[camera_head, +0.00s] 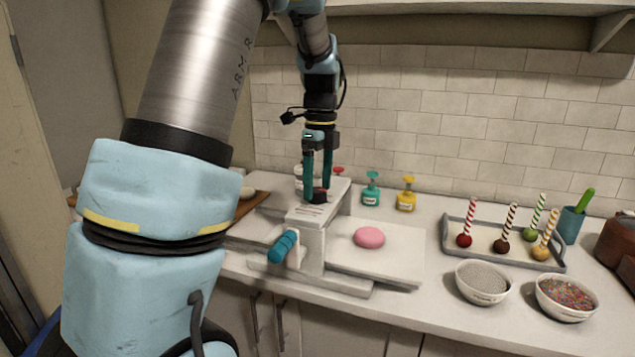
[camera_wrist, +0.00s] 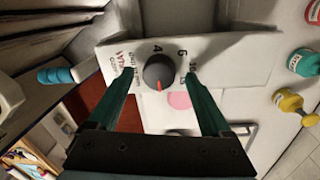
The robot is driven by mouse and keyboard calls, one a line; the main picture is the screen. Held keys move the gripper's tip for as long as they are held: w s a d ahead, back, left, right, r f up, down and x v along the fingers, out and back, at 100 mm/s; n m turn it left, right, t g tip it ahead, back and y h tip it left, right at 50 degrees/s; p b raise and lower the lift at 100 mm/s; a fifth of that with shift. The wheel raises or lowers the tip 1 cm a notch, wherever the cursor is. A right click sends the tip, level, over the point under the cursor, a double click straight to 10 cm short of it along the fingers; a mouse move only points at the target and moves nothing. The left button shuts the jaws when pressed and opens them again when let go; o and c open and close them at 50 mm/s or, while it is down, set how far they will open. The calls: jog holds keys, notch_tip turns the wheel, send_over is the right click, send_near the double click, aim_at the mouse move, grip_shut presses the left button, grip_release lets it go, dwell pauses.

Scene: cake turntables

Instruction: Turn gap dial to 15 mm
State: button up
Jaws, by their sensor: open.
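The gap dial (camera_wrist: 158,70) is a round dark knob with a red pointer mark, on the pale top of a white sheeter (camera_head: 312,240). In the wrist view the pointer faces down the picture, towards my gripper's base. Printed numbers ring the knob; 4 and 6 read clearly, and those to the right are small and partly covered by a finger. My gripper (camera_wrist: 160,74) is open, with one teal finger on each side of the knob. In the head view the gripper (camera_head: 318,193) points down at the dial (camera_head: 319,197). Whether the fingers touch it, I cannot tell.
The sheeter's teal handle (camera_head: 283,246) juts out at front left. A pink dough piece (camera_head: 369,238) lies on its right bed. Teal (camera_head: 371,190) and yellow (camera_head: 406,195) bottles stand behind. A tray of cake pops (camera_head: 483,252) and two bowls (camera_head: 484,281) are at right.

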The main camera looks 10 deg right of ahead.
jog(key=shift+f, duration=0.45)
grip_shut()
dwell(0.5)
